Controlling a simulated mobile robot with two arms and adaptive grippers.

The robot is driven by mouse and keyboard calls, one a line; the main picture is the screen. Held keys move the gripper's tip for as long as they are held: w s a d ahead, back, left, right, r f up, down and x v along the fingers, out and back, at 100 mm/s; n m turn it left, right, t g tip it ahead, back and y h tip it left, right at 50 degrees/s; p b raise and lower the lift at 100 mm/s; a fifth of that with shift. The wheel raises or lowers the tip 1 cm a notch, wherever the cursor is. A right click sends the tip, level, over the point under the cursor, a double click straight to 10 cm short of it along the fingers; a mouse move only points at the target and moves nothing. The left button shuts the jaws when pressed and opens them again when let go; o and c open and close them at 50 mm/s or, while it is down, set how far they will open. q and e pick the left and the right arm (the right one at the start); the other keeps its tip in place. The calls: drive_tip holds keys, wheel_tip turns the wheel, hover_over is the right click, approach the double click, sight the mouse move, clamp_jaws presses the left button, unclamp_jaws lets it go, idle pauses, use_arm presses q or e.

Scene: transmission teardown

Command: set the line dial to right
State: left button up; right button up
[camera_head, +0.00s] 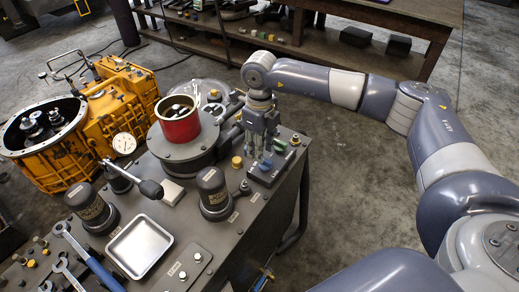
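My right gripper (261,155) points down over the right edge of the grey bench top. Its fingertips are just above or at a small dark control block (270,173) with a light label. I cannot tell whether the fingers touch anything, or whether they are open or shut. The line dial cannot be made out for certain; the fingers may cover it. A small black knob (244,187) stands on the bench to the left of the block. My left gripper is not in view.
A yellow transmission (110,115) stands left. The floor to the right looks clear.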

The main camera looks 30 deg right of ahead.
sight(265, 163)
drive_tip(key=shift+f, duration=0.65)
drive_tip(key=shift+s+a+f, duration=0.1)
drive_tip(key=shift+s+f, duration=0.05)
drive_tip(key=shift+f, duration=0.5)
drive_tip(key=shift+f, duration=0.1)
drive_tip(key=shift+c, duration=0.6)
clamp_jaws()
